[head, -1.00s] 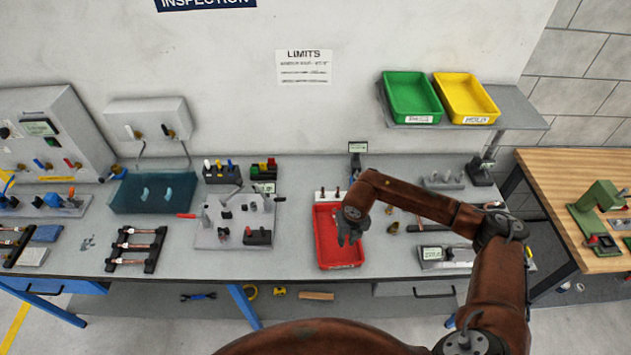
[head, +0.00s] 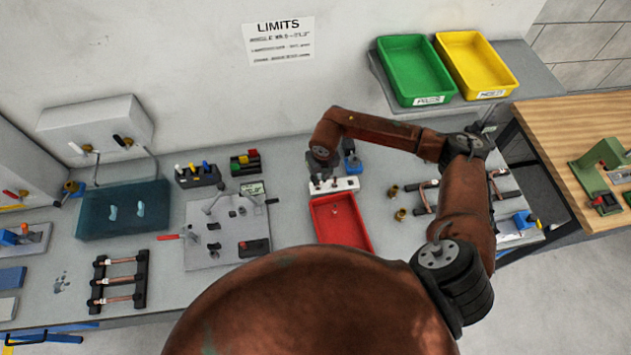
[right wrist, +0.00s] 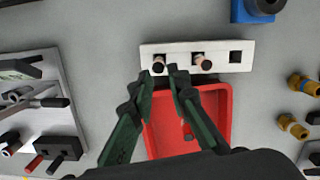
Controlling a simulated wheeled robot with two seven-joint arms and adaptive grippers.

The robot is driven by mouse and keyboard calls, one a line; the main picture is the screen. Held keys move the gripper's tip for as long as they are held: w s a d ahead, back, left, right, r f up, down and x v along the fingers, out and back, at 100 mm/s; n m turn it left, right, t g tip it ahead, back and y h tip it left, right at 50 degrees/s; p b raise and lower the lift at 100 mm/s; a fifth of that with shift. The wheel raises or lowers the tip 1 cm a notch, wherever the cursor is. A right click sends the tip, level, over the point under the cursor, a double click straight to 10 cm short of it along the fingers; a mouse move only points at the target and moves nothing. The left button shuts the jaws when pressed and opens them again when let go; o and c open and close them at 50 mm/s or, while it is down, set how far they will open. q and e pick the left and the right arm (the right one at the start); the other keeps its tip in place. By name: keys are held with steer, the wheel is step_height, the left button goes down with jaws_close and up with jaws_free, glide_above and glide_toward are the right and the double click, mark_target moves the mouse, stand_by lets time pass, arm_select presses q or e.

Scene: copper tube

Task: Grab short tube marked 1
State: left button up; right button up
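A white block (head: 347,184) stands at the back edge of the red tray (head: 366,236). In the right wrist view the block (right wrist: 220,52) holds two short copper-coloured tubes with dark ends, a left tube (right wrist: 158,66) and a middle tube (right wrist: 199,60). A dark square sits at its right end. No number is legible on either tube. My right gripper (head: 320,172) is over the left part of the block. In the right wrist view its two fingers (right wrist: 161,75) are apart, with the left tube between or just beyond their tips; contact cannot be told. My left gripper is not in view.
Brass fittings (head: 397,202) lie right of the tray. Green (head: 415,70) and yellow (head: 476,64) bins rest on a raised shelf.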

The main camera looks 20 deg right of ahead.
mark_target(319, 181)
steer(key=shift+s+f, duration=0.2)
steer(key=shift+f, duration=0.05)
steer(key=f, duration=0.1)
steer(key=w+f+p, duration=0.1)
steer(key=f, duration=0.1)
steer(key=w+f+p, duration=0.1)
steer(key=shift+f, duration=0.55)
steer(key=shift+s, duration=0.3)
steer(key=shift+w+f, duration=0.15)
steer(key=shift+w, duration=0.05)
steer(key=shift+c, duration=1.2)
steer(key=shift+s, duration=0.15)
jaws_close()
